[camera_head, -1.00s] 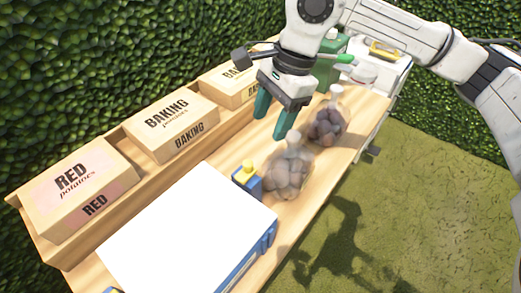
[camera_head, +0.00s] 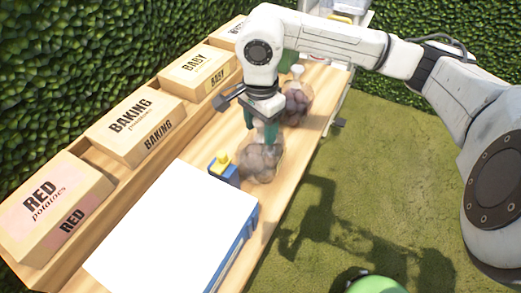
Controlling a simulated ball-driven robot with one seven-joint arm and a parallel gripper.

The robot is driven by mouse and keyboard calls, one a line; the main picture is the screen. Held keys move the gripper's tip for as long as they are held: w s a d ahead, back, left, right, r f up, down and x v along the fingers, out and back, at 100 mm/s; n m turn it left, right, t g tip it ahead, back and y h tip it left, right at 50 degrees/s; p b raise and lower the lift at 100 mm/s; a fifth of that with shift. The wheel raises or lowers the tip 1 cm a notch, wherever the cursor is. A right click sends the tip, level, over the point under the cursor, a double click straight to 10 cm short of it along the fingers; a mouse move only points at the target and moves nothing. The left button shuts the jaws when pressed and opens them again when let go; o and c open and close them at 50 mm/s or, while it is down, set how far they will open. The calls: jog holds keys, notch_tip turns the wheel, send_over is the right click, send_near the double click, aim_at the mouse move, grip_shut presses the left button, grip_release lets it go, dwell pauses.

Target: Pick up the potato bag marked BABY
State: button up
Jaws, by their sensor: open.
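A clear bag of brownish potatoes (camera_head: 262,160) stands on the wooden table, right of the blue and yellow object. A second bag with darker potatoes (camera_head: 296,103) stands behind it. I can read no marking on either bag. My gripper (camera_head: 262,130) has teal fingers pointing down, open at the neck of the nearer bag. The fingers overlap the bag's top in the picture, and I cannot tell whether they touch it. A cardboard box marked BABY (camera_head: 199,72) sits on the back shelf, left of my gripper.
Boxes marked BAKING (camera_head: 137,125) and RED (camera_head: 52,205) line the shelf (camera_head: 86,156). A white-topped blue machine (camera_head: 170,235) fills the table's near part, with a blue and yellow object (camera_head: 222,166) beside it. Grass (camera_head: 400,190) lies right; a hedge (camera_head: 90,50) stands behind.

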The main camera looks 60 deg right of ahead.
jog(key=shift+f, duration=0.95)
grip_shut()
dwell(0.7)
